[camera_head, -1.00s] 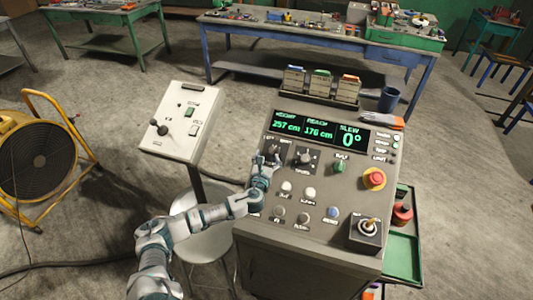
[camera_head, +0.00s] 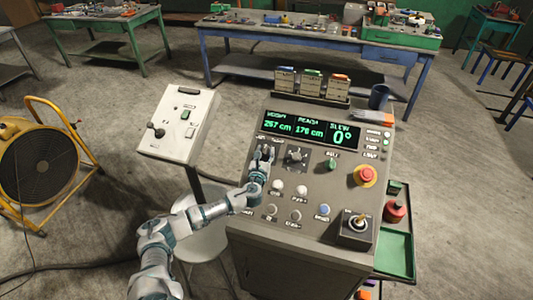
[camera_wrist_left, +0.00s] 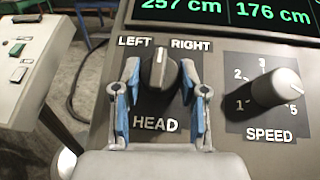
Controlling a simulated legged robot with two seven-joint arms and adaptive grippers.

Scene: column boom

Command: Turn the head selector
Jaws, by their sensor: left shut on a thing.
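The head selector (camera_wrist_left: 158,68) is a dark round knob with a white pointer line, on a black plate marked LEFT, RIGHT and HEAD in the left wrist view. Its pointer stands about upright, between LEFT and RIGHT. My left gripper (camera_wrist_left: 158,92) has its blue-padded fingers on both sides of the knob and is shut on it. My right gripper is not in view.
The speed knob (camera_wrist_left: 276,86) sits just right of the selector. The display (camera_head: 308,131) is above, reading 257 cm, 176 cm and 0°. A red emergency button (camera_head: 365,175) and a joystick (camera_head: 357,226) are at the right. A white control box (camera_head: 180,125) stands left.

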